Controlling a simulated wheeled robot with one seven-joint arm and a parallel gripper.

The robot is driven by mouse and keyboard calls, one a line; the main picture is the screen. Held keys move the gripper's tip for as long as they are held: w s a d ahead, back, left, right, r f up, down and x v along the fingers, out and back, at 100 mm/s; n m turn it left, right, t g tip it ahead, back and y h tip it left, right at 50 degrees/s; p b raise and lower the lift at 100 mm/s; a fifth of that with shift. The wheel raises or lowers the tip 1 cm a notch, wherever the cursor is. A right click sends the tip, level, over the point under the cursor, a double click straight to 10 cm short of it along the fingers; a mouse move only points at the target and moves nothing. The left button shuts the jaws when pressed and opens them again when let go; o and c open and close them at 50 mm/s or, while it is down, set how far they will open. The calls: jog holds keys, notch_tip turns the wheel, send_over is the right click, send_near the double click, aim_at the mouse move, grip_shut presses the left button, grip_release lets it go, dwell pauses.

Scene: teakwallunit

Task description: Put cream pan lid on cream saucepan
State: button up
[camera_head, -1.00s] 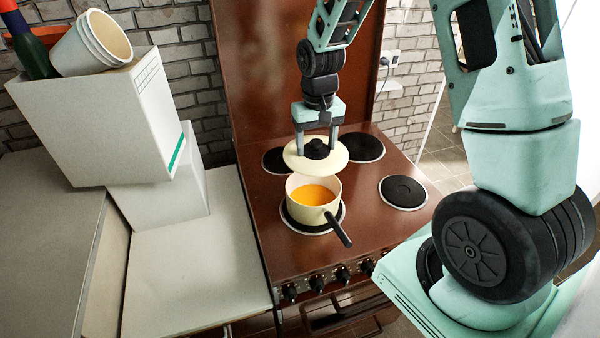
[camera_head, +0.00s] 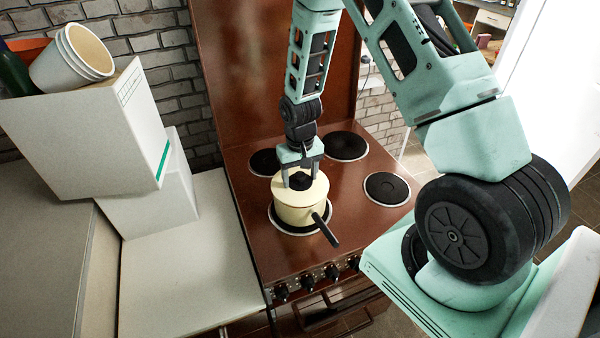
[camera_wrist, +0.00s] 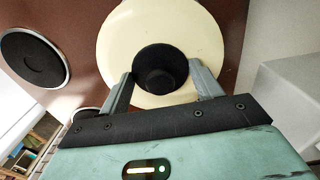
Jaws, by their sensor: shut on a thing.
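The cream saucepan (camera_head: 296,214) stands on the front left hotplate of the brown stove, its black handle (camera_head: 326,230) pointing toward the front right. The cream pan lid (camera_head: 316,190) lies over the pan's mouth and hides the orange contents. In the wrist view the lid (camera_wrist: 120,45) is a pale disc with a black knob (camera_wrist: 160,68) at its middle. My gripper (camera_head: 300,180) is above the pan, its fingers shut on the lid's knob. Its fingers show on either side of the knob in the wrist view (camera_wrist: 160,85). Whether the lid sits fully flush on the rim is hard to tell.
The brown stove (camera_head: 252,224) has other bare hotplates, such as the front right one (camera_head: 387,188). White boxes (camera_head: 90,140) with tubs on top stand at the left.

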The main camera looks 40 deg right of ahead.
jog(key=shift+f+b, duration=0.5)
jog(key=shift+f, duration=0.15)
jog(key=o, duration=1)
jog(key=shift+r, duration=0.1)
jog(key=shift+o, duration=0.2)
jog(key=shift+r, duration=0.1)
